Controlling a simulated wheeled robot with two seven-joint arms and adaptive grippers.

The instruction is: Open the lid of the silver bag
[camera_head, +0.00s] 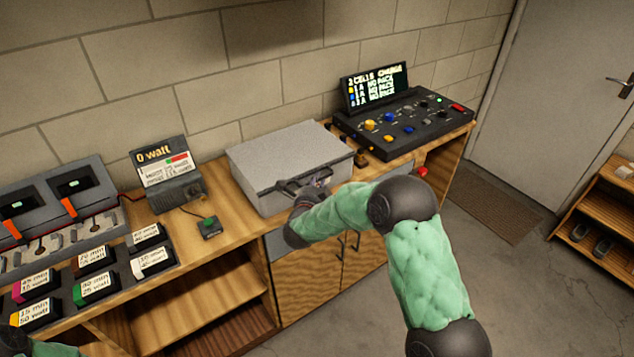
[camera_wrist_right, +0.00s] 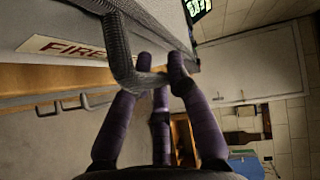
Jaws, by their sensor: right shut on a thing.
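The silver bag (camera_head: 285,150), a box-like grey case, sits on the wooden bench with its lid down. My right gripper (camera_head: 308,184) is at the bag's front side. In the right wrist view, the purple fingers of my right gripper (camera_wrist_right: 160,72) are shut on the bag's grey textured handle (camera_wrist_right: 118,48). The silver bag (camera_wrist_right: 165,18) fills the top of that view, with a label reading "FIRE" (camera_wrist_right: 70,47) on it. In the head view the fingers and handle are small and partly hidden by my wrist.
A black control panel (camera_head: 405,122) with a screen stands close right of the bag. A wattage display (camera_head: 168,172) and a small green-button box (camera_head: 209,227) stand to its left. Labelled blocks (camera_head: 95,288) lie farther left. A wall (camera_head: 185,65) rises behind the bench.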

